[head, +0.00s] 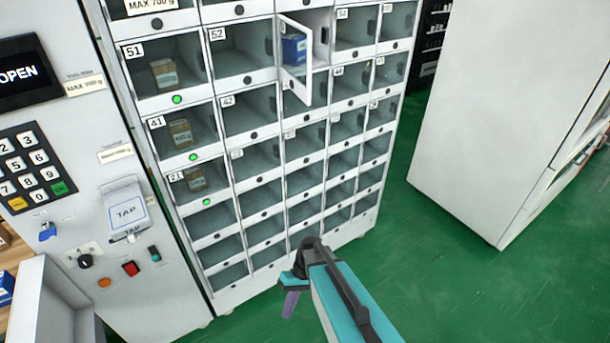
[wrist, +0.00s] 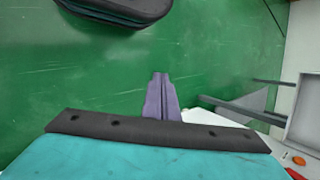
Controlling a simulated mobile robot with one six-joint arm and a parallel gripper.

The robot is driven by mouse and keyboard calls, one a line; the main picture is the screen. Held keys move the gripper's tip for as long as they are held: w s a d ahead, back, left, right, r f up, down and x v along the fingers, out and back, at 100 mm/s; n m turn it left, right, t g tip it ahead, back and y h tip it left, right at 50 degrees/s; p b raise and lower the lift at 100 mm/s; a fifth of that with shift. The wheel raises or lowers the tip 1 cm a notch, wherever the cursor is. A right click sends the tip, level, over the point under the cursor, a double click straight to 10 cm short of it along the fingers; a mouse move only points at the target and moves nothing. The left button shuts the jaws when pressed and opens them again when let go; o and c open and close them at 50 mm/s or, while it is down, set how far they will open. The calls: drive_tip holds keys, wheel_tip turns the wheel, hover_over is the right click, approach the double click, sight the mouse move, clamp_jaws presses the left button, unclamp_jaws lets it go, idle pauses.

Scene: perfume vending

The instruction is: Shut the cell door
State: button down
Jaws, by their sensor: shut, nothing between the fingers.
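The cell door (head: 294,62) in the top part of the locker stands open, swung out toward me and hinged on its left side. Its cell is in the third column, to the right of cell 52. A blue box shows at the door, and I cannot tell whether it is seen through the door's pane. My gripper (head: 290,304) is low in front of the locker's bottom, over the floor, well below and apart from the door. In the wrist view my gripper (wrist: 161,76) has its purple fingers together with nothing between them. The door is not visible there.
The locker (head: 240,190) has many closed cells, with boxes behind some panes and green lights at the left column. A control panel (head: 120,190) with keypad stands at left. A white cabinet (head: 490,110) stands at right. Green floor (head: 440,270) is clear between them.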

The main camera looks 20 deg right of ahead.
drive_tip(key=s+d+f+g+h+b, duration=0.1)
drive_tip(key=s+f, duration=0.3)
drive_tip(key=s, duration=0.5)
drive_tip(key=s+d+f+g+h+b, duration=0.1)
drive_tip(key=s+f+h, duration=0.3)
drive_tip(key=s, duration=0.6)
drive_tip(key=shift+d+f+m+b, duration=0.2)
drive_tip(key=shift+d+m+b, duration=0.1)
drive_tip(key=shift+d+m, duration=0.1)
